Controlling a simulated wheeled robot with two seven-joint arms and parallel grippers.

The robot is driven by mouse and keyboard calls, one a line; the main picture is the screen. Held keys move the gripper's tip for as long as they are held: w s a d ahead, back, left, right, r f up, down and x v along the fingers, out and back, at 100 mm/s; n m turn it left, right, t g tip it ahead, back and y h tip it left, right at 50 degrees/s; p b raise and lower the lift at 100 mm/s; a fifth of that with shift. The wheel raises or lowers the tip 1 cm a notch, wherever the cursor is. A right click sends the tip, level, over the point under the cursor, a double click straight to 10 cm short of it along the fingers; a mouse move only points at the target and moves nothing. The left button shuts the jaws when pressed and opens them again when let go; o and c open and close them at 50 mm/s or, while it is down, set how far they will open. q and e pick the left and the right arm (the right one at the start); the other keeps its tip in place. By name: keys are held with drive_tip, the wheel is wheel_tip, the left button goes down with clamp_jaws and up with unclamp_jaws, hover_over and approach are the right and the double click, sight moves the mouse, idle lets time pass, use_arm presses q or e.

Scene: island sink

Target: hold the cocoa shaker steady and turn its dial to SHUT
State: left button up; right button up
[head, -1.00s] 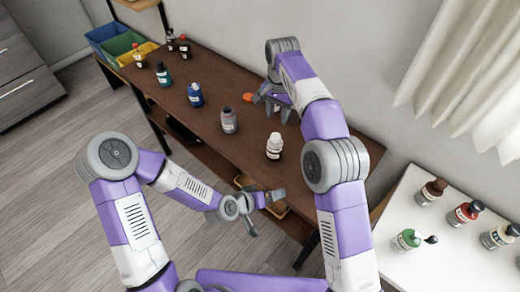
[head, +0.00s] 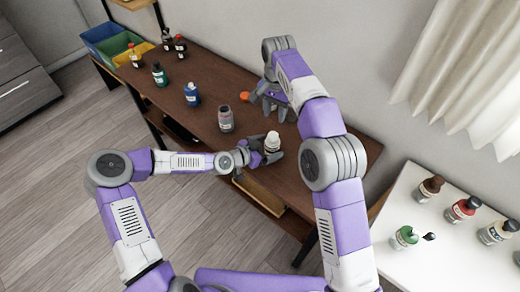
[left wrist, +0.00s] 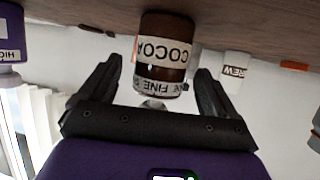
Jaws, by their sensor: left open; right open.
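The cocoa shaker (head: 272,143) stands upright on the dark wooden table. In the left wrist view the picture is upside down and shows the brown shaker (left wrist: 163,50) with a COCOA label and a pale dial ring (left wrist: 160,87) on which FINE can be read. My left gripper (head: 268,157) is open around the shaker, also in the left wrist view (left wrist: 160,82), with gaps between the fingers and its sides. My right gripper (head: 268,108) is open and empty over the table beyond the shaker. The SHUT mark is not visible.
A grey bottle (head: 226,119), a blue bottle (head: 192,95) and a green one (head: 159,75) stand along the table. An orange-red piece (head: 245,96) lies near my right gripper. A white table (head: 440,262) with several bottles is at right.

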use_arm(q)
drive_tip(key=shift+x, duration=1.2)
drive_tip(key=c, duration=1.1)
drive_tip(key=shift+c, duration=0.2)
